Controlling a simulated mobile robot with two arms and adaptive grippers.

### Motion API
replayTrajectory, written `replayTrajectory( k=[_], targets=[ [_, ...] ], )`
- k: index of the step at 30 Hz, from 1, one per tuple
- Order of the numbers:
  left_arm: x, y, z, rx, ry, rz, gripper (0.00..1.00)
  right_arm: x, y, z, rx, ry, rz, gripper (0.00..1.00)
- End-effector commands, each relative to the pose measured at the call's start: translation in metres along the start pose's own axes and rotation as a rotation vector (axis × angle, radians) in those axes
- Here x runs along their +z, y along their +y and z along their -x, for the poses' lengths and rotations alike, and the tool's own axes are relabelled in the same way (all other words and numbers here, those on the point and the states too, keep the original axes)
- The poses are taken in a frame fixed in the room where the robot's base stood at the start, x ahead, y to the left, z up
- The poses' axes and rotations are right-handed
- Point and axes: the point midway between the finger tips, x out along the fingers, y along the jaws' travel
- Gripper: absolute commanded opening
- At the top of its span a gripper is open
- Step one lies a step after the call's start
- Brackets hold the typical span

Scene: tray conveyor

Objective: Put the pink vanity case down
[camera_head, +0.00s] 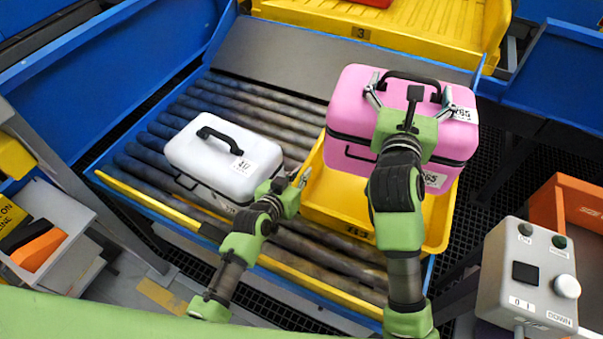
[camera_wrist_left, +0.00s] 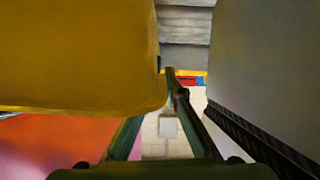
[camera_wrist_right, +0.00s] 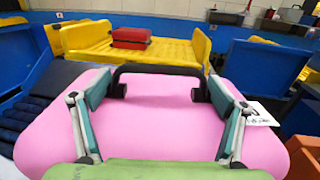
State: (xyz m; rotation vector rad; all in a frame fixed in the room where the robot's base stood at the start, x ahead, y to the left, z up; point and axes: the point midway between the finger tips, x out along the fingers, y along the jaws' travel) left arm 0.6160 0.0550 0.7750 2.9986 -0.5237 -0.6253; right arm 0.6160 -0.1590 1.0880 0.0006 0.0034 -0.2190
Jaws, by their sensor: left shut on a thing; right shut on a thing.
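The pink vanity case (camera_head: 352,98) has a black handle and white labels. In the head view it is above the right part of the yellow tray (camera_head: 330,200), covering the tray's far right area. I cannot tell whether its base touches the tray. My right gripper (camera_head: 410,98) is shut on the case at its handle, with one finger at each side of it; the case also fills the right wrist view (camera_wrist_right: 155,130). My left gripper (camera_head: 298,180) is at the tray's left rim, shut on it. The tray's yellow wall (camera_wrist_left: 80,55) is close in the left wrist view.
A white case (camera_head: 205,155) lies on the conveyor rollers (camera_head: 265,115) left of the tray. A yellow chute (camera_head: 420,25) with a red case (camera_wrist_right: 131,37) stands at the back. A grey control box (camera_head: 525,275) and orange bin (camera_head: 570,205) are at the right.

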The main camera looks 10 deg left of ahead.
Motion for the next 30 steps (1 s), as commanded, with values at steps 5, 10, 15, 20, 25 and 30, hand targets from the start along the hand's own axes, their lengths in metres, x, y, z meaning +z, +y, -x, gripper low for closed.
replayTrajectory(
  k=[5, 10, 15, 20, 25, 30],
  targets=[
    [-0.001, 0.0, 0.0, -0.001, 0.0, -0.004, 0.0, 0.006, 0.0, 0.0, 0.002, -0.013, -0.002, 0.33],
    [0.0, 0.0, 0.0, -0.001, 0.0, -0.004, 0.0, 0.003, 0.0, -0.001, -0.003, -0.01, -0.002, 0.33],
    [-0.001, 0.0, 0.0, -0.001, 0.0, -0.004, 0.0, -0.022, -0.003, -0.007, -0.046, 0.004, -0.004, 0.33],
    [-0.001, 0.0, 0.0, -0.001, 0.0, -0.004, 0.0, -0.054, -0.004, -0.013, -0.095, 0.006, -0.005, 0.33],
    [-0.001, 0.0, 0.0, -0.001, 0.0, -0.004, 0.0, -0.08, -0.002, -0.015, -0.121, -0.001, -0.003, 0.33],
    [-0.001, 0.0, 0.0, -0.001, 0.0, -0.004, 0.0, -0.098, -0.001, -0.015, -0.129, -0.005, 0.001, 0.33]
  ],
)
